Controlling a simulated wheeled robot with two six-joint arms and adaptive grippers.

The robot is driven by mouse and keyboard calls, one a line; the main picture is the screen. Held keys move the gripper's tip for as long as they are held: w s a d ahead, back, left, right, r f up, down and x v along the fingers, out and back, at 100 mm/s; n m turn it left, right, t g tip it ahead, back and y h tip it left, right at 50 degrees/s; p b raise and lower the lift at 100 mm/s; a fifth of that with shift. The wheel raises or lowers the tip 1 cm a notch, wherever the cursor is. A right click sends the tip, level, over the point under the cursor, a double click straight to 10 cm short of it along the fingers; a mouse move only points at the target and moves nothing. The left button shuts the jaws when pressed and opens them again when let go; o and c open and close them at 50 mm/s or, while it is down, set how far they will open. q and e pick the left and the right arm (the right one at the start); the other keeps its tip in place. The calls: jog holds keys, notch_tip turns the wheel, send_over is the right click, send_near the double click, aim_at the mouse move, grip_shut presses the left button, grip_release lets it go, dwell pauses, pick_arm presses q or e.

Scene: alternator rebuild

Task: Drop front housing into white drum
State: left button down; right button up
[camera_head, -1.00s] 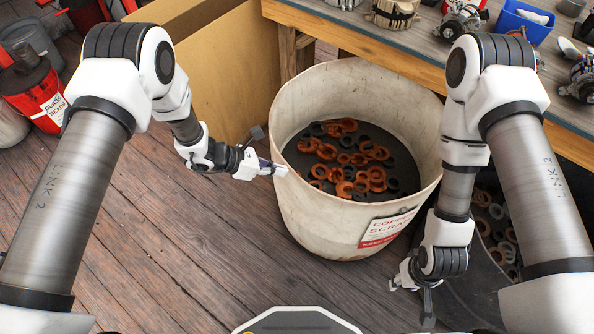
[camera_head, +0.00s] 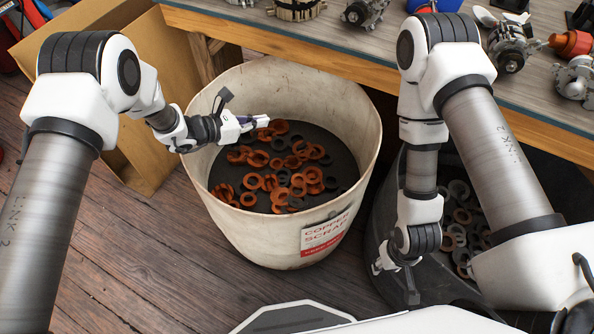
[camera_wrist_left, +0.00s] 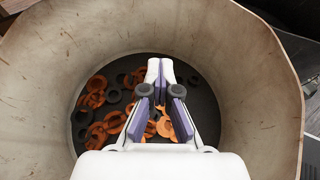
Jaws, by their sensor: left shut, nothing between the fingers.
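The white drum (camera_head: 228,222), with a red-and-white copper scrap label, stands on the wood floor below the bench. Orange and dark rings (camera_head: 250,181) lie on its dark bottom. My left gripper (camera_head: 262,121) reaches over its left rim, above the opening; it is shut and empty. In the left wrist view, its fingertips (camera_wrist_left: 160,70) point into the drum (camera_wrist_left: 245,60). My right gripper (camera_head: 393,285) hangs in front of a black bin, its fingers too unclear to read. I cannot pick out the front housing among the metal parts on the bench, and none shows in the drum.
The wooden bench (camera_head: 330,52) runs behind the drum, with several metal assemblies such as one at the right (camera_head: 512,52). A cardboard box (camera_head: 110,45) stands left of the drum. The black bin (camera_head: 380,215) with rings stands close at its right. Floor at the front left is clear.

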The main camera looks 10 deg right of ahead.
pick_arm(q)
notch_tip(320, 180, down, 6)
jog(key=b, duration=0.4)
jog(key=c, duration=1.4)
grip_release()
jog(key=shift+d, duration=0.1)
jog(key=v, duration=1.2)
